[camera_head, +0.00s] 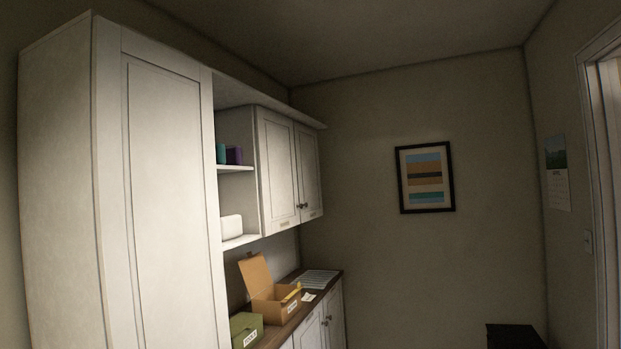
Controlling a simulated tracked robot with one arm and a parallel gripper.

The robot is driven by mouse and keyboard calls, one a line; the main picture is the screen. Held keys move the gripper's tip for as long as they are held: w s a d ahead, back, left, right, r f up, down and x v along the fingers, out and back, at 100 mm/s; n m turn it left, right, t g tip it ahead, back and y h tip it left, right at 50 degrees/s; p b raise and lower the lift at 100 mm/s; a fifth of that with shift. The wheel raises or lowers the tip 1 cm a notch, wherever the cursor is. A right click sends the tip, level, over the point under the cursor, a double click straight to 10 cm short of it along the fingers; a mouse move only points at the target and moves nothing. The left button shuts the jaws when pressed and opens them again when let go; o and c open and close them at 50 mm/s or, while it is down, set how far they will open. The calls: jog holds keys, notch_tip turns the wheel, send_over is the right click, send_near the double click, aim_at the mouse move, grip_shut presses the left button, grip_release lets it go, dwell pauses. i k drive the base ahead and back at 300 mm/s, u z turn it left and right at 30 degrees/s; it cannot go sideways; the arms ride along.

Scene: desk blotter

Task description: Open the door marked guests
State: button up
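No door with readable "guests" lettering shows. Two white upper cabinet doors, a left one (276,170) and a right one (309,175), are shut. Each has a small label low on its face, too small to read, and dark knobs sit near where they meet. Below the counter, white lower doors (309,331) are partly in view and look shut; their lower parts are cut off. A tall white cabinet door (165,200) at the left is shut. My gripper is not in view.
The dark counter (275,335) holds an open cardboard box (272,295) and a green box (244,328). Open shelves (237,168) hold small items. A dark object (514,336) stands at the lower right. A door frame (590,180) is at the right edge.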

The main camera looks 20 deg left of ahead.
aim_at(305, 138)
jog(key=z, duration=0.05)
jog(key=i, duration=4.25)
jog(key=u, duration=0.55)
jog(key=i, duration=1.85)
jog(key=u, duration=0.2)
